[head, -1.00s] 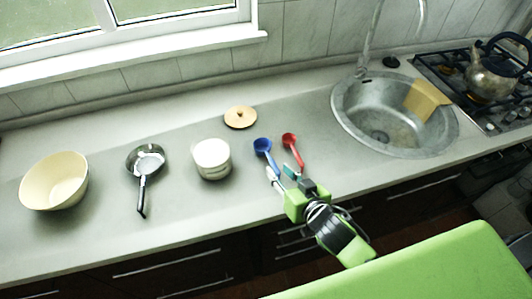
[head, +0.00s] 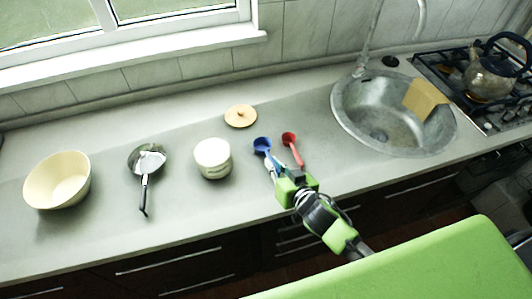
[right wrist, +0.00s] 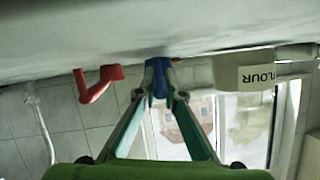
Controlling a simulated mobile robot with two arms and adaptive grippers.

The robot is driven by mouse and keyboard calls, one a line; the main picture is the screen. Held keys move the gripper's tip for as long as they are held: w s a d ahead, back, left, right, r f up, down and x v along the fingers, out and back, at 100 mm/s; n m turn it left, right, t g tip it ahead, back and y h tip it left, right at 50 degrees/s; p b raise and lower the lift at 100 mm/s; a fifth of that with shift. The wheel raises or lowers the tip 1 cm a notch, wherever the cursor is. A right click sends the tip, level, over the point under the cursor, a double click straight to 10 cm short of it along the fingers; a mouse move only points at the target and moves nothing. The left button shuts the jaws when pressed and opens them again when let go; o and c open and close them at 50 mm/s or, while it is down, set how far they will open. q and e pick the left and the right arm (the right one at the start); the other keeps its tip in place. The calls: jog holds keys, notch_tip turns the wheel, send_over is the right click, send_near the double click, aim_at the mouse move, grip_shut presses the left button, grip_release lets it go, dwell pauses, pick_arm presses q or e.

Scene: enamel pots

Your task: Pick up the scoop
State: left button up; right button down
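A blue scoop (head: 262,145) is on the grey counter, bowl end toward the wall, handle toward me. A red scoop (head: 289,139) lies just to its right, clear of the gripper. My right gripper (head: 271,170) reaches in from the front edge to the blue scoop's handle. In the right wrist view the fingers (right wrist: 159,66) come together at their tips with the blue scoop (right wrist: 158,80) between them. The tips hide part of the handle. The red scoop (right wrist: 97,84) is apart from the fingers there. My left gripper is not in view.
A white flour canister (head: 213,160) stands left of the blue scoop, with a round wooden lid (head: 240,116) behind. Further left are a pan (head: 147,159) and a cream bowl (head: 58,181). A sink (head: 392,112) is to the right, then a kettle (head: 490,76) on the stove.

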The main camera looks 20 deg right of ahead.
jog(key=shift+r, duration=0.1)
jog(key=shift+r, duration=0.55)
jog(key=s+a+r+b, duration=0.1)
jog(key=s+a+r, duration=0.3)
jog(key=s+r, duration=0.7)
jog(key=shift+v, duration=1.25)
jog(key=shift+a+f, duration=0.2)
jog(key=shift+a, duration=0.05)
